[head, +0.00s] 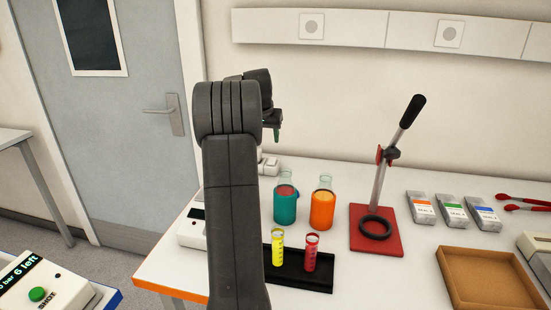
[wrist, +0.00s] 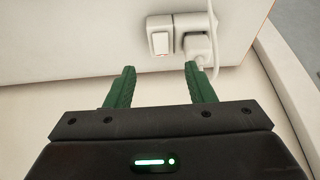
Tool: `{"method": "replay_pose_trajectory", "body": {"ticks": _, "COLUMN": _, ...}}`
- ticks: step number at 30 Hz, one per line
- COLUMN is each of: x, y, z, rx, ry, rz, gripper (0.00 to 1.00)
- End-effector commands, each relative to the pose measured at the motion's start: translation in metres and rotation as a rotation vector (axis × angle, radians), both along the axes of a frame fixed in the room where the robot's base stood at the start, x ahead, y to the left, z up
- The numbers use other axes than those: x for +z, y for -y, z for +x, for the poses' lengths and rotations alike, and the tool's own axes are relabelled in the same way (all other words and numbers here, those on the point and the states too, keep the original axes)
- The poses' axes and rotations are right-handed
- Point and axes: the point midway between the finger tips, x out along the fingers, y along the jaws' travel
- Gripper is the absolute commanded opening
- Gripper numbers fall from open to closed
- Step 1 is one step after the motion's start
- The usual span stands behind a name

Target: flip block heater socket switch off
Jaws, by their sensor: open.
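In the head view my gripper (head: 276,128) is mostly hidden behind my arm, above a small white fitting (head: 268,163) at the back of the bench.
A white device (head: 190,231) stands left of my arm. Teal (head: 285,206) and orange (head: 322,209) bottles, a black rack (head: 290,271) with two tubes and a red-based lever stand (head: 363,241) stand to the right. A brown tray (head: 450,281) lies front right.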

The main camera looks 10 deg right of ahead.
Motion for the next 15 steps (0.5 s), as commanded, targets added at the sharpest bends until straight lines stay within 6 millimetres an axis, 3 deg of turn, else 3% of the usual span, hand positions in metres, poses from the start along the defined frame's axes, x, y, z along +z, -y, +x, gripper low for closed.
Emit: {"method": "replay_pose_trajectory", "body": {"ticks": 15, "x": -0.095, "y": 0.015, "z": 0.035, "rx": 0.001, "ry": -0.003, "rz": 0.000, "gripper": 0.49}}
